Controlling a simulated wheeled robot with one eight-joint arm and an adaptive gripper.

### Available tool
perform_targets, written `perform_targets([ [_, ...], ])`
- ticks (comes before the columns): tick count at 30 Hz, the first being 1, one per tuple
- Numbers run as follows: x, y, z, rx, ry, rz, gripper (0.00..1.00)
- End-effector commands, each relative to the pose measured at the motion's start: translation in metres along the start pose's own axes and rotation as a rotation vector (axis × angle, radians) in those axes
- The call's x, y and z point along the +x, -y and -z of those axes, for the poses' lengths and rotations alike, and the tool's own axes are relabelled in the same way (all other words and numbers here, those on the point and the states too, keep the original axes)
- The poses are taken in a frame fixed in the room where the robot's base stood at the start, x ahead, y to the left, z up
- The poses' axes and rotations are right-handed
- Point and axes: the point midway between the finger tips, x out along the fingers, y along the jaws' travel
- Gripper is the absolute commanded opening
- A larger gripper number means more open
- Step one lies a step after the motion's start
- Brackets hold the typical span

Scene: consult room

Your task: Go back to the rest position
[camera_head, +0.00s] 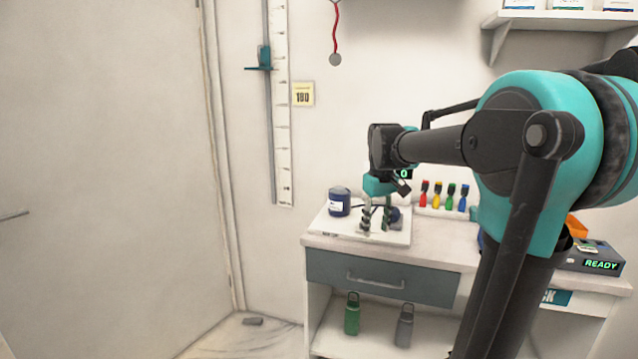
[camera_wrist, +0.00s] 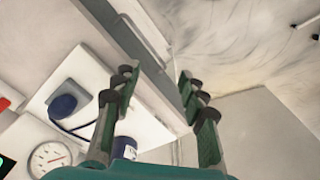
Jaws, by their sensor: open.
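My gripper (camera_head: 377,222) hangs over the white board (camera_head: 405,238) on the counter, at the end of my arm reaching in from the right. In the wrist view its two green-padded fingers (camera_wrist: 157,82) are spread apart with nothing between them. A dark blue jar with a white label (camera_head: 339,203) stands on the board, left of the gripper. A round dark blue object (camera_head: 395,215) sits just behind the fingers and is partly hidden. In the wrist view this round object (camera_wrist: 63,105) has a dark cable running towards the jar (camera_wrist: 127,147).
The counter has a grey drawer (camera_head: 390,279) and a lower shelf with a green bottle (camera_head: 352,315) and a grey bottle (camera_head: 404,326). Several coloured-top bottles (camera_head: 437,198) stand behind. A box reading READY (camera_head: 600,264) is at right. The floor at left is mostly clear.

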Motion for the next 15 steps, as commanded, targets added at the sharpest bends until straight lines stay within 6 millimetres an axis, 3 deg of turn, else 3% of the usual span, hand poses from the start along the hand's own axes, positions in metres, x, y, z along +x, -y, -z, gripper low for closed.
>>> perform_targets([
  [8, 0.059, 0.009, -0.051, 0.111, -0.081, -0.025, 0.42],
  [11, 0.091, 0.016, -0.081, 0.173, -0.126, -0.037, 0.42],
  [15, 0.143, 0.031, -0.137, 0.279, -0.206, -0.053, 0.42],
])
